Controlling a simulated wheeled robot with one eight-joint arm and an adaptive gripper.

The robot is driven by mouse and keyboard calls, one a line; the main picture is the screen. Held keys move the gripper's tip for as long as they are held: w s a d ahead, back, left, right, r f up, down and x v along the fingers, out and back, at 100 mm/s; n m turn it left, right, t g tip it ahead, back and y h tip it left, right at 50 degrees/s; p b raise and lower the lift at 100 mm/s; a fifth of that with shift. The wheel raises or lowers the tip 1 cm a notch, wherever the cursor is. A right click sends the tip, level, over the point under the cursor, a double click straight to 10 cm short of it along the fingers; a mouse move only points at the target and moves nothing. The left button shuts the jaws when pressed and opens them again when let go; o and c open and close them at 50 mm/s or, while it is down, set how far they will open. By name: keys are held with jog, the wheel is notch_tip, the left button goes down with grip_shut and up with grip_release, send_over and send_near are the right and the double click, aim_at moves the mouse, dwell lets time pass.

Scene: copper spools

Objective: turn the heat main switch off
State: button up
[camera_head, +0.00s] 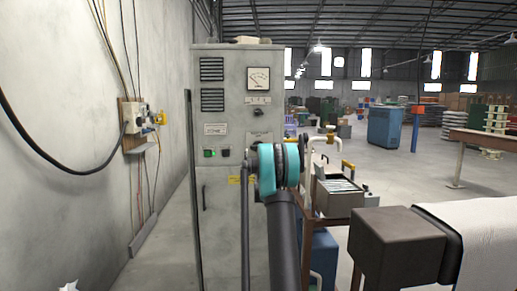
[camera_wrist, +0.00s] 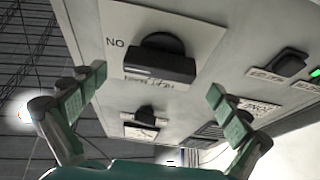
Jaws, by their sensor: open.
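A large black rotary switch (camera_wrist: 158,60) sits on a pale plate (camera_wrist: 205,28) on the cabinet (camera_head: 221,115). The wrist view shows the panel upside down, with the ON mark beside the switch's bar-shaped handle. Other lettering on the plate is too blurred to read. My gripper (camera_wrist: 157,82) is open, its two green-padded fingers spread to either side of the handle and apart from it. I cannot tell how near the fingertips are to the panel. In the head view my teal wrist hides part of the cabinet's right side and my fingers.
A smaller black knob (camera_wrist: 290,62) and a lit green lamp (camera_head: 208,153) are on the same panel. A meter (camera_head: 259,78) is above. A metal box (camera_head: 338,194) and valve pipes stand right of the cabinet. A wall with cables is at left.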

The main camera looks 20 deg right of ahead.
jog(key=shift+x, duration=2.2)
jog(key=c, duration=1.2)
